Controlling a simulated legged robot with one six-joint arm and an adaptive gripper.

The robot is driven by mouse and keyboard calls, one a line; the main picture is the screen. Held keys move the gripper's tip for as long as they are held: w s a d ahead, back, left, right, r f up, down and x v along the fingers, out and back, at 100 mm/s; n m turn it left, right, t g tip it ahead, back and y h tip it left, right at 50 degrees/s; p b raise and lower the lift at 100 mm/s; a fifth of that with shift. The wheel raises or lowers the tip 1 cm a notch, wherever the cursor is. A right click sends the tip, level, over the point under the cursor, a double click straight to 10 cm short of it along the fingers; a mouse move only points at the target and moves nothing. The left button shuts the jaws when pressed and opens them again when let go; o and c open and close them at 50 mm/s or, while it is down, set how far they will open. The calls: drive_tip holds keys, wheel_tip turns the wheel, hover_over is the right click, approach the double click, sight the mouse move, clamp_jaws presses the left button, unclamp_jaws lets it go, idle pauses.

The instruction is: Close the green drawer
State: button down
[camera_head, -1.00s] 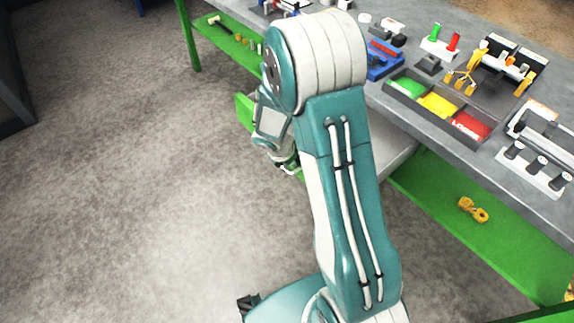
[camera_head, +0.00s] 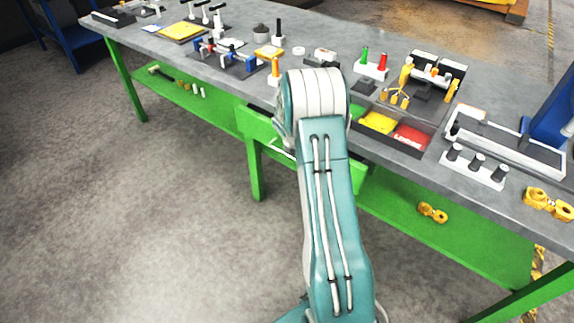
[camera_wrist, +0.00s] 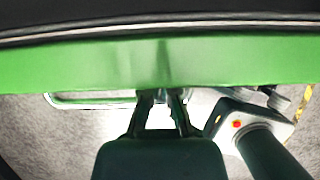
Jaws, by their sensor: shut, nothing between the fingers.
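The green drawer (camera_head: 258,122) is under the workbench top, its front partly hidden behind my arm in the head view. Its right end juts a little below the bench edge; I cannot tell whether it is flush. In the wrist view, the green drawer front (camera_wrist: 90,65) spans the picture just under a dark edge. A pale bar handle (camera_wrist: 62,100) runs along its lower side. My gripper (camera_wrist: 163,93) is shut and empty, its fingertips at the drawer front beside the handle; contact cannot be told. The head view hides my gripper behind my arm.
The grey workbench (camera_head: 410,190) holds many small parts, including a compartment tray (camera_head: 440,143) with yellow and red pieces. A green lower shelf (camera_head: 470,250) carries a yellow part (camera_head: 432,212). A green bench leg (camera_head: 255,172) stands left of my arm. The floor at left is clear.

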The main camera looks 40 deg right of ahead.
drive_tip(key=shift+w+d, duration=0.2)
drive_tip(key=shift+d, duration=0.5)
drive_tip(key=shift+w+d, duration=0.25)
drive_tip(key=shift+d, duration=0.4)
drive_tip(key=shift+w+d, duration=0.2)
drive_tip(key=shift+d, duration=0.5)
